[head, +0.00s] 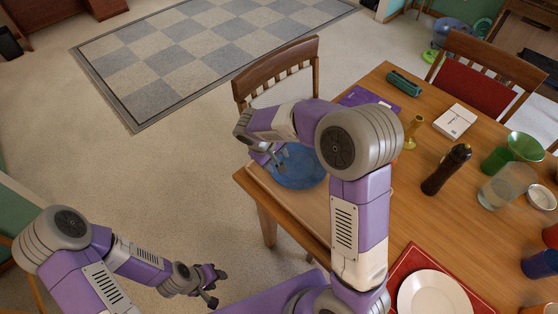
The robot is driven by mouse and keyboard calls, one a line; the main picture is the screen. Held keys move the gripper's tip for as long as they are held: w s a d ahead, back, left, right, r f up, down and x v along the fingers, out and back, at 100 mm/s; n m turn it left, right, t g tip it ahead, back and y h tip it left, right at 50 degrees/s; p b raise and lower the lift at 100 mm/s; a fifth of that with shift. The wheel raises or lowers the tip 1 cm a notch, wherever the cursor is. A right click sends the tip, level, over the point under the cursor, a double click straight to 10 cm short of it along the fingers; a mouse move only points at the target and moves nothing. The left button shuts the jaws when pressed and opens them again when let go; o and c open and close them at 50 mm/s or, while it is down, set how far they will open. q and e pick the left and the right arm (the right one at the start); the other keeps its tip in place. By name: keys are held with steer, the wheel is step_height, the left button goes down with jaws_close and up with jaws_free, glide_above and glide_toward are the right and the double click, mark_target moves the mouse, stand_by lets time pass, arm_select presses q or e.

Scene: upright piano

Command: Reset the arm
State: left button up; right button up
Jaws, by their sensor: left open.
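My left arm reaches in low at the lower left, and its gripper (217,287) is open and empty over the floor, with its fingers apart. It is left of the table and clear of it. My right arm is raised and bent over the table's left corner. Its gripper (277,158) points down by a blue plate (300,176). My right arm hides part of that plate. I cannot tell whether the right gripper is open, or whether it touches the plate.
The wooden table (402,195) holds a dark brown bottle (447,169), a white box (454,121), a green bowl (524,146) and a white plate (433,294) on a red mat. A wooden chair (277,70) stands behind my right arm. The carpet at left is clear.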

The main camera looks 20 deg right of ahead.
arm_select(q)
steer(key=shift+r, duration=0.1)
arm_select(e)
steer(key=shift+a+r, duration=0.15)
steer(key=shift+r, duration=0.2)
